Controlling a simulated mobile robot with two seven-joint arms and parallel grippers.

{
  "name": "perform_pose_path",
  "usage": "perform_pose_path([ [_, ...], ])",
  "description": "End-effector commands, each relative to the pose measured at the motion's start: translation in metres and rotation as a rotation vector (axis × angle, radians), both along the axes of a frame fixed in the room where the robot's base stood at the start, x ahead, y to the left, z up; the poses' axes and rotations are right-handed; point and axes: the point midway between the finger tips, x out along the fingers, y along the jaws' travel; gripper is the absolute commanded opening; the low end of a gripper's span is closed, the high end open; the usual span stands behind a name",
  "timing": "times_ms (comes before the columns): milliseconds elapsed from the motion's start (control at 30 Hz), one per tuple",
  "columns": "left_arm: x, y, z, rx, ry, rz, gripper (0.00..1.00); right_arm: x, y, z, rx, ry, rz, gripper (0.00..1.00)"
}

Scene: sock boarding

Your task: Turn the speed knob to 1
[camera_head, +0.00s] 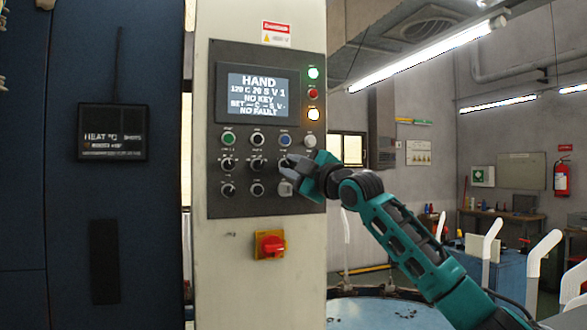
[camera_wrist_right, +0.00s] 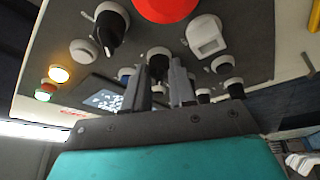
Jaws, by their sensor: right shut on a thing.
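The control panel (camera_head: 217,100) is dark grey on a pale column, with rows of buttons and black knobs. My right gripper (camera_head: 287,171) is at the right end of the knob rows. It is shut on a black knob (camera_wrist_right: 158,62), which shows between the two fingers (camera_wrist_right: 170,84) in the right wrist view. The fingers hide much of this knob, and its label is too small to read. The screen (camera_head: 258,94) reads HAND, with a line that seems to end in "V 1", then NO KEY and NO FAULT. My left gripper is not in view.
Other knobs (camera_head: 257,165) sit close to the left of my gripper. A red rotary switch (camera_head: 270,245) on yellow is below the panel. The room right of the column is open around my arm.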

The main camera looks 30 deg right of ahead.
Motion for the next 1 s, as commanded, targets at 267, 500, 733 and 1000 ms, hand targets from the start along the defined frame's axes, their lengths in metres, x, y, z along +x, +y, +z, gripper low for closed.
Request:
perform_pose_path([
  [267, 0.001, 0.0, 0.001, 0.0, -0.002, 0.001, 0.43, 0.0, 0.0, 0.0, -0.005, 0.0, -0.001, 0.0],
  [500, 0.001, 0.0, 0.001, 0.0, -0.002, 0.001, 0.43, 0.0, 0.0, 0.0, -0.004, -0.001, 0.0, 0.42],
  [733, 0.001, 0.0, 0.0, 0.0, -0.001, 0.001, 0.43, 0.0, 0.0, 0.0, -0.002, -0.001, 0.0, 0.5],
  [1000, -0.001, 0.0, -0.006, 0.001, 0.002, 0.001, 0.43, -0.011, -0.002, -0.004, -0.004, -0.001, -0.001, 0.5],
])
